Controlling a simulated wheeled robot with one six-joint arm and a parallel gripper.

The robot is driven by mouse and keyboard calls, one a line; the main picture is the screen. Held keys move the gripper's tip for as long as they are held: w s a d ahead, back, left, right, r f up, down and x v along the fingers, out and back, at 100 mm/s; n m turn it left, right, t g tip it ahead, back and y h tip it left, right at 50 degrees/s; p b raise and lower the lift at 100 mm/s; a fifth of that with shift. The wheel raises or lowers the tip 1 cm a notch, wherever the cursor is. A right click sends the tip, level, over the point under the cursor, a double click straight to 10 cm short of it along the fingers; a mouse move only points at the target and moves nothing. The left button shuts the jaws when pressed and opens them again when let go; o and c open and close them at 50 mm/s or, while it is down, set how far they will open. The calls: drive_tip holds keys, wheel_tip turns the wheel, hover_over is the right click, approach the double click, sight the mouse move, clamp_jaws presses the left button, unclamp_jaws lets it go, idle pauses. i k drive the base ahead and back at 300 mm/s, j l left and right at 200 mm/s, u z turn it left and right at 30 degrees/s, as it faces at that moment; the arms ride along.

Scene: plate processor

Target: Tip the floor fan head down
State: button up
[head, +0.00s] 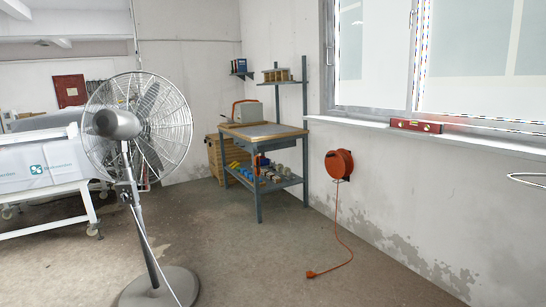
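The floor fan stands upright on the concrete floor at the left of the head view. Its round wire-caged head (160,125) shows from behind and to the side, with the grey motor housing (118,124) toward me. The head looks about level and faces away to the right. A slim pole (141,225) runs down to a round grey base (160,290), cut off by the bottom edge. My gripper is not in view, and nothing of mine touches the fan.
A blue workbench (262,135) stands in the back corner. An orange cable reel (339,164) hangs on the right wall, its cord reaching the floor. A white machine or cart (45,165) stands behind the fan at left. The middle floor is clear.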

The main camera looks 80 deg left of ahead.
sight(121, 126)
drive_tip(key=j+u, duration=0.15)
drive_tip(key=u, duration=1.65)
drive_tip(key=i+j+u, duration=0.1)
drive_tip(key=i+u, duration=0.15)
drive_tip(key=i, duration=0.75)
drive_tip(key=i+l+u, duration=0.25)
drive_tip(key=i, duration=0.75)
drive_tip(key=i+j+u, duration=0.1)
drive_tip(key=i+u, duration=0.25)
drive_tip(key=i, duration=0.3)
drive_tip(key=i+u, duration=0.3)
drive_tip(key=i, duration=0.3)
drive_tip(key=i+l+u, duration=0.2)
drive_tip(key=i+u, duration=0.15)
drive_tip(key=i, duration=0.25)
drive_tip(key=i+u, duration=0.2)
drive_tip(key=i, duration=0.65)
drive_tip(key=i+l+u, duration=0.2)
drive_tip(key=i, duration=0.65)
drive_tip(key=i+u, duration=0.2)
drive_tip(key=i, duration=0.55)
drive_tip(key=i+l+u, duration=0.2)
drive_tip(key=i, duration=0.55)
drive_tip(key=i+j+u, duration=0.1)
drive_tip(key=u, duration=3.95)
